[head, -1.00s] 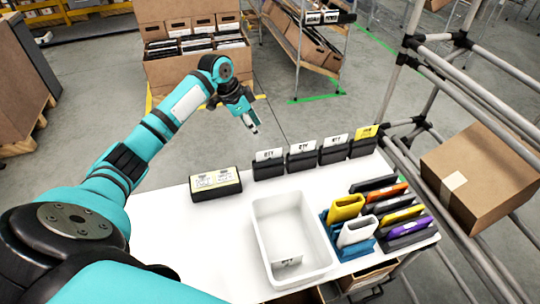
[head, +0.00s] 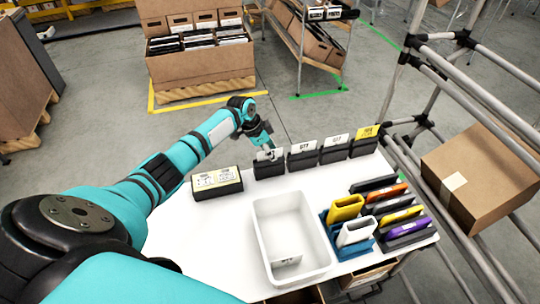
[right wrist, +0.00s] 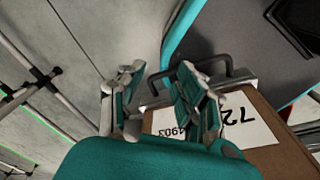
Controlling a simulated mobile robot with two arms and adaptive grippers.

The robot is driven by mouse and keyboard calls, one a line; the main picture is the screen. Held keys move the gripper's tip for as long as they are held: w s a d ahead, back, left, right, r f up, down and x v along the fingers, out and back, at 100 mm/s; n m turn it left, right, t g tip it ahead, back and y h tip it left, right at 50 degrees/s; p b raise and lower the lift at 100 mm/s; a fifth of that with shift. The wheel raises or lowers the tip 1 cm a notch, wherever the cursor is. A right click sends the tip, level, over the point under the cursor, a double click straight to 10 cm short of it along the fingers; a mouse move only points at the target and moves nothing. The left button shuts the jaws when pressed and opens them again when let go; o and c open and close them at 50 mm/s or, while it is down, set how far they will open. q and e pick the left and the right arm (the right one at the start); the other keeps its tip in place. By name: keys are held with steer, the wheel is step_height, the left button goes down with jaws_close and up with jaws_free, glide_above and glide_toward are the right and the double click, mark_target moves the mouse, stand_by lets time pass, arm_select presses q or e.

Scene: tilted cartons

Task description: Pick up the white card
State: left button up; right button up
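White cards stand upright in black holders along the far edge of the table in the head view. The leftmost white card (head: 277,154) is partly hidden by my left gripper (head: 268,151), whose fingers are at its top edge. I cannot tell whether the fingers are around the card or closed on it. Two more white cards (head: 302,146) (head: 336,140) stand to the right, then a yellow card (head: 367,132). My right gripper (right wrist: 160,112) is open and empty in the right wrist view.
A black box with a pale label (head: 216,182) is left of the holders. A blue rack (head: 345,248) and several coloured slabs stand at the right. A carton (head: 480,170) rests on the pipe rack. A labelled carton (right wrist: 270,155) is behind my right gripper.

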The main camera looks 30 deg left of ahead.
arm_select(q)
steer(key=shift+f, duration=0.2)
stand_by(0.6)
jaws_close()
